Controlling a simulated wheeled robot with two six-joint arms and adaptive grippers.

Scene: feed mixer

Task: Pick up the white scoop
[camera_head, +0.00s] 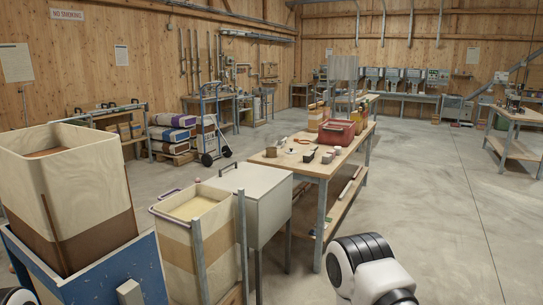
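I cannot make out a white scoop for certain. Several small items lie on the wooden workbench (290,166) in the middle, including a small pale cup-like object (337,150), too small to tell apart well. A tall open bin (222,243) with yellowish feed stands left of the bench, and no scoop is clear in it. A white and black part of my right arm shows at the lower right, and a bit of my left arm at the lower left corner. Neither gripper's fingers are in view.
A pale box cabinet (252,195) stands between the bin and the bench. A red crate (337,132) sits on the bench. A hand truck (211,135) stands behind.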

